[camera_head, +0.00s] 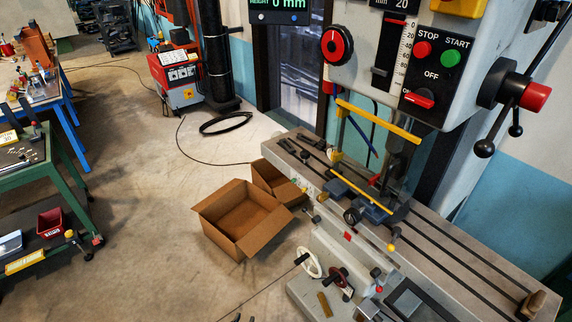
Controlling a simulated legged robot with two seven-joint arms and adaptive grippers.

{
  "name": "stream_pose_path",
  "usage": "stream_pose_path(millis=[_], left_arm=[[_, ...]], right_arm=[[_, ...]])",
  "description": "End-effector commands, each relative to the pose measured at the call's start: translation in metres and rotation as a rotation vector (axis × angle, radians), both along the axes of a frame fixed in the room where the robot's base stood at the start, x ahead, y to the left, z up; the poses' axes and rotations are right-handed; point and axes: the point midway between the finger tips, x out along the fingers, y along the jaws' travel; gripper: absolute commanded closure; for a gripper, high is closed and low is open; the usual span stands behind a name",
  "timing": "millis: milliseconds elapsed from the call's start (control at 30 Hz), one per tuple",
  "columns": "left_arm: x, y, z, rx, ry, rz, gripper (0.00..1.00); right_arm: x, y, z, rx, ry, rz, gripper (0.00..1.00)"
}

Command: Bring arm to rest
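Only a small dark tip, which looks like part of my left gripper (237,318), shows at the bottom edge of the head view, left of the middle. The rest of it is cut off by the frame, so its opening is hidden. It appears over the bare floor, below the open cardboard box. I see nothing held at that tip. My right gripper is not visible in this view.
A drilling machine (432,75) with a slotted metal table (470,262) fills the right side. Open cardboard boxes (240,218) stand on the floor beside it. A green cart (50,170) is at the left. A red-and-grey machine (176,75) stands behind. Concrete floor between is clear.

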Motion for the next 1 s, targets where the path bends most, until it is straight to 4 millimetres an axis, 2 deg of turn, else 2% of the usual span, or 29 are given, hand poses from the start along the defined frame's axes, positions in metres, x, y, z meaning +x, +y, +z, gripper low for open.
stream_pose_path(millis=[33, 100, 167, 200, 300, 400, 500, 600, 1000], left_arm=[[-0.02, 0.006, -0.038, 0.024, 0.11, 0.006, 0.6], [-0.052, 0.016, -0.087, 0.059, 0.267, 0.014, 0.6], [-0.084, 0.026, -0.125, 0.088, 0.401, 0.022, 0.6], [-0.106, 0.032, -0.149, 0.107, 0.489, 0.026, 0.6], [-0.163, 0.046, -0.195, 0.148, 0.687, 0.036, 0.6], [-0.213, 0.058, -0.226, 0.18, 0.845, 0.042, 0.6], [-0.248, 0.066, -0.242, 0.202, 0.948, 0.047, 0.6], [-0.266, 0.07, -0.249, 0.212, 1.002, 0.05, 0.6], [-0.27, 0.071, -0.251, 0.214, 1.014, 0.05, 0.6]], right_arm=[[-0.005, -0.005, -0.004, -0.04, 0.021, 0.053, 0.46], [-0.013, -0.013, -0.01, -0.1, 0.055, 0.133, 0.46], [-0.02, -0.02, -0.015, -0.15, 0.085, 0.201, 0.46], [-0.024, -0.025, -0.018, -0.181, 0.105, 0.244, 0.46], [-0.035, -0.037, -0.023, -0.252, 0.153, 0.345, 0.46], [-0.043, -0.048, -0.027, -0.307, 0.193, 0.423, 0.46], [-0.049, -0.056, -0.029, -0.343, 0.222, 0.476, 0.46], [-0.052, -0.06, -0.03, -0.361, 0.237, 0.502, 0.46], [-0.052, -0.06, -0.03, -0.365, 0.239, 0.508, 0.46]])
